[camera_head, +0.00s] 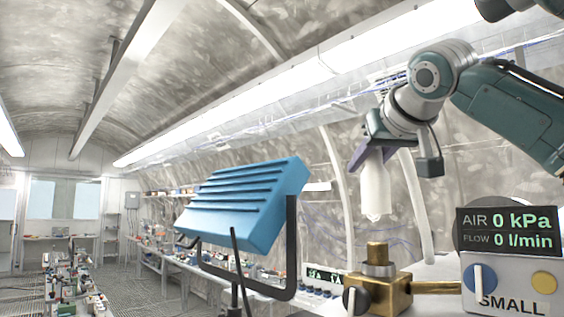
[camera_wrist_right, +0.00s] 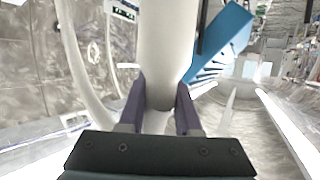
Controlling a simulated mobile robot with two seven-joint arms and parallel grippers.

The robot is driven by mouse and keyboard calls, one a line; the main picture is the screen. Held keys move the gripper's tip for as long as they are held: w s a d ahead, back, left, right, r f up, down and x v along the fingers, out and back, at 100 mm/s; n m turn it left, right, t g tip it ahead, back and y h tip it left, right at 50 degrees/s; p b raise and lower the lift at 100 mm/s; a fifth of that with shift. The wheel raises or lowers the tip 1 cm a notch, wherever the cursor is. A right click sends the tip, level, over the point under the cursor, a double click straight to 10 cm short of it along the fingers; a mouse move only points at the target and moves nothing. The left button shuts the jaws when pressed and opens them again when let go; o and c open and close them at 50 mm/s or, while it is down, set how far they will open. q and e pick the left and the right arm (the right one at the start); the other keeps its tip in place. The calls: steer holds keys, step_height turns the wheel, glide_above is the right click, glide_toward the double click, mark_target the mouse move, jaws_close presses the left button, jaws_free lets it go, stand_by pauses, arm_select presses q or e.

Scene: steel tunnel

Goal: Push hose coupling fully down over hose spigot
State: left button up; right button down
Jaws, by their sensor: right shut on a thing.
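The hose coupling (camera_head: 375,190) is a whitish, roughly upright cylinder hanging from my right gripper (camera_head: 371,153). In the right wrist view the purple fingers of the gripper (camera_wrist_right: 160,103) are closed on both sides of the pale coupling (camera_wrist_right: 166,45). The hose spigot (camera_head: 377,253) is a short brass post with a grey collar on a brass block (camera_head: 378,291). The coupling's lower end is above the spigot, with a clear gap between them. They look nearly in line in the head view; depth is hard to tell. My left gripper is not in view.
A gauge panel (camera_head: 508,232) reads AIR 0 kPa and FLOW 0 l/min, above a box labelled SMALL (camera_head: 510,284). A blue ribbed lamp-like unit (camera_head: 245,203) on a black bracket stands left. A pale hose (camera_head: 416,205) curves down behind the coupling.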

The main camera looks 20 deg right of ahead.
mark_target(368, 201)
steer(key=shift+f+b, duration=1)
steer(key=shift+f, duration=0.65)
steer(key=shift+p, duration=0.35)
steer(key=shift+f+b, duration=0.45)
steer(key=shift+f, duration=0.1)
stand_by(0.4)
steer(key=shift+f+b, duration=0.85)
steer(key=shift+f, duration=0.3)
steer(key=shift+f+b, duration=0.95)
steer(key=shift+f, duration=0.3)
steer(key=c, duration=0.5)
jaws_free()
